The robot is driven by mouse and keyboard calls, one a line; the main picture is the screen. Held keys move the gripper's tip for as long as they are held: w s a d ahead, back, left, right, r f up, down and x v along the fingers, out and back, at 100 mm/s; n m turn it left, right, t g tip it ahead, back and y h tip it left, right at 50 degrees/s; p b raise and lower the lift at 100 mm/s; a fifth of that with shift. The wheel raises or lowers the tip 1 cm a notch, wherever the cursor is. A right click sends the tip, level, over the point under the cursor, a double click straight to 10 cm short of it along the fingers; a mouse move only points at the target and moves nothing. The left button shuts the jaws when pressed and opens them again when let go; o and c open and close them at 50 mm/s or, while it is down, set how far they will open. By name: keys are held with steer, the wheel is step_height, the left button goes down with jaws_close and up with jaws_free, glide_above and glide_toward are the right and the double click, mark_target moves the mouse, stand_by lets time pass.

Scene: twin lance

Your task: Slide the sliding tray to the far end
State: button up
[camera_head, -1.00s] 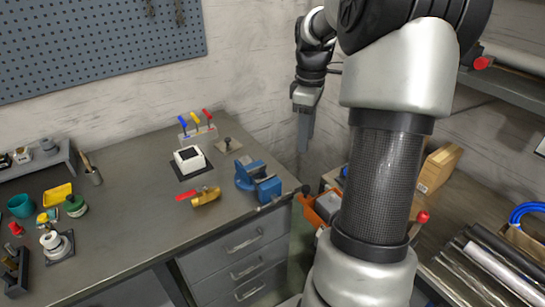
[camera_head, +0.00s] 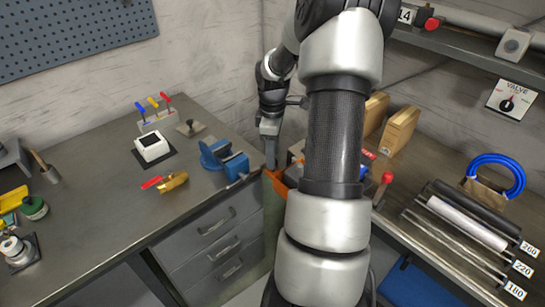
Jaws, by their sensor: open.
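I cannot make out for certain which thing is the sliding tray; part of the right bench is hidden behind my arm. My gripper (camera_head: 270,162) hangs pointing down near the middle of the view, just right of the blue vise (camera_head: 222,158) and in front of the corner between the benches. Its jaws are seen edge-on, with nothing visible held in them. An orange bin (camera_head: 275,184) shows just below the gripper, partly hidden by my arm.
On the right bench (camera_head: 400,172) are a red-knobbed lever (camera_head: 383,188), wooden blocks (camera_head: 398,130), a blue ring (camera_head: 497,170) and several long rods (camera_head: 468,222) with number tags. A shelf (camera_head: 465,50) overhangs its back. The left bench's front (camera_head: 110,215) is clear.

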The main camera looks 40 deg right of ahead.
steer(key=shift+f, duration=0.7)
jaws_close()
